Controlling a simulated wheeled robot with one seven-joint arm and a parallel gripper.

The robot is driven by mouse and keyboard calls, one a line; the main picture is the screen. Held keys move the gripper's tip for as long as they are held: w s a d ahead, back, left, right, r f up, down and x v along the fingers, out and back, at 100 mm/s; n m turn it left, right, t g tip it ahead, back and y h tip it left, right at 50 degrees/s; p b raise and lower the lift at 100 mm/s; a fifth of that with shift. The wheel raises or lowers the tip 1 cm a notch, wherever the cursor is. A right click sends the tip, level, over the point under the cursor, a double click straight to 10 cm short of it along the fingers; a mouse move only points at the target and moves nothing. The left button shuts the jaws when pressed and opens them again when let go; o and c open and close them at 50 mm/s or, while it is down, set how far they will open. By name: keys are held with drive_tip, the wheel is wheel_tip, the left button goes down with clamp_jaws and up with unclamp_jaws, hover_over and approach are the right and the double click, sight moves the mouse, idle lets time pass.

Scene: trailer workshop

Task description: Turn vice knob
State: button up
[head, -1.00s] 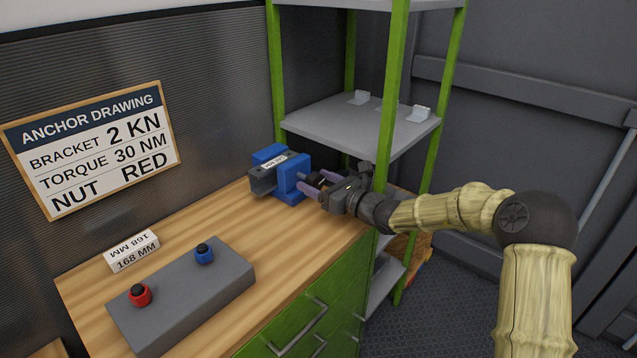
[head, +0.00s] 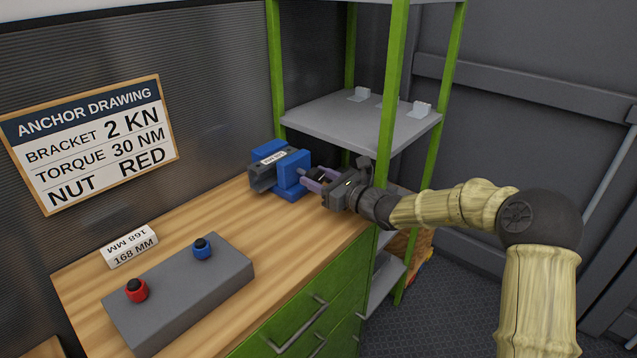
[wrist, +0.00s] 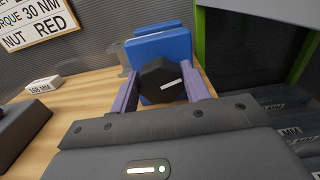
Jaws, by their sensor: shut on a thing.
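The blue vice (head: 290,170) stands at the far right end of the wooden bench, with a grey piece bearing a white label between its jaws. Its knob (wrist: 160,79) is a dark, faceted disc with a white mark, seen in the wrist view in front of the blue jaw (wrist: 165,45). My gripper (head: 311,180) reaches the vice from the right. Its two purple fingers stand on either side of the knob in the wrist view (wrist: 164,90) and are shut on it. The white mark slants slightly, rising to the right. In the head view my gripper mostly hides the knob.
A grey block (head: 185,295) with a red knob (head: 136,291) and a blue knob (head: 202,248) lies on the bench (head: 215,215). A white 168 MM block (head: 129,247) is behind it. A green-posted shelf (head: 360,122) rises close beside the vice and my gripper.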

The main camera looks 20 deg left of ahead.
drive_tip(key=n+b, duration=0.1)
drive_tip(key=b, duration=0.2)
drive_tip(key=n+b, duration=0.2)
drive_tip(key=b, duration=0.1)
drive_tip(key=shift+s+f, duration=0.1)
drive_tip(key=shift+f, duration=0.2)
drive_tip(key=n+b, duration=0.3)
drive_tip(key=b, duration=0.3)
drive_tip(key=shift+s+n, duration=0.1)
drive_tip(key=shift+n, duration=0.3)
drive_tip(key=n+b, duration=0.3)
drive_tip(key=b, duration=0.2)
drive_tip(key=shift+r+n, duration=0.15)
drive_tip(key=shift+n, duration=0.15)
drive_tip(key=shift+r+n+b, duration=0.15)
drive_tip(key=shift+n+b, duration=0.35)
drive_tip(key=shift+b, duration=0.4)
drive_tip(key=shift+r, duration=0.1)
drive_tip(key=o, duration=1)
drive_tip(key=shift+a, duration=0.1)
drive_tip(key=shift+f, duration=0.2)
